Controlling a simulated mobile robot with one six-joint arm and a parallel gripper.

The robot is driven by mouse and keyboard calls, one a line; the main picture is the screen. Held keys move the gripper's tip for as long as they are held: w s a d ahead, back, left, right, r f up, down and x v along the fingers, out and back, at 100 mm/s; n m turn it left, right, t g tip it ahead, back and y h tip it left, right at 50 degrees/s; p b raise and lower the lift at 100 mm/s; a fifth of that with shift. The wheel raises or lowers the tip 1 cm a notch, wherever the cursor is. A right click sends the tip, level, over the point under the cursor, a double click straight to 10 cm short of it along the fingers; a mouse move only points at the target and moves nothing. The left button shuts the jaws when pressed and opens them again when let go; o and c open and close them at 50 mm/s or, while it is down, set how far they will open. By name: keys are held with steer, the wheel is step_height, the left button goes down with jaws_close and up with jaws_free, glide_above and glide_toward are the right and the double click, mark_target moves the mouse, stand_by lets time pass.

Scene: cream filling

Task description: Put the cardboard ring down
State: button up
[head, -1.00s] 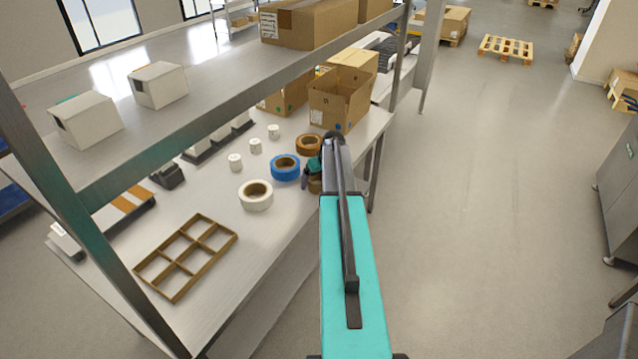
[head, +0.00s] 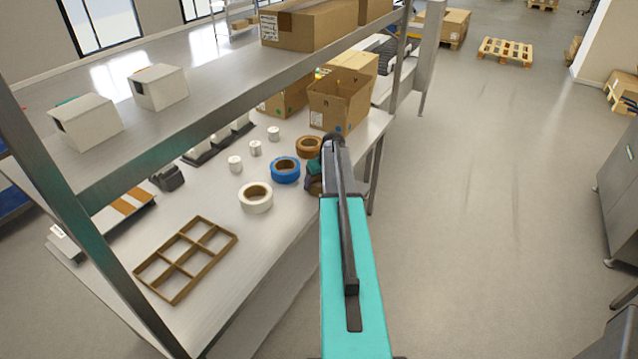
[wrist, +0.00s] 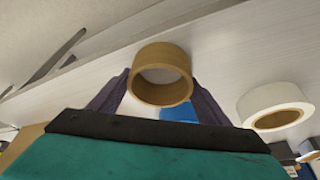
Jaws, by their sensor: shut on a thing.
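The cardboard ring (wrist: 162,54) is a short brown tube with an open middle. In the wrist view it sits between the two dark fingers of my gripper (wrist: 160,88), which is shut on it. In the head view my gripper (head: 312,180) is at the right front edge of the steel table (head: 225,275), beside the blue tape roll. There my own arm hides most of the ring. I cannot tell whether the ring touches the tabletop.
A blue tape roll (head: 285,169), a white tape roll (head: 255,197) and a brown tape roll (head: 309,146) lie close by. An open cardboard box (head: 338,101) stands behind. A divider frame (head: 187,258) lies at the front left. A shelf (head: 235,85) overhangs the table.

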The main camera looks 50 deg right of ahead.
steer(key=shift+r+b, duration=0.6)
steer(key=shift+r, duration=0.5)
steer(key=s+a+r+b, duration=0.2)
steer(key=s+a+b, duration=0.3)
steer(key=s+a, duration=0.6)
steer(key=shift+s+r, duration=0.25)
steer(key=shift+s, duration=0.05)
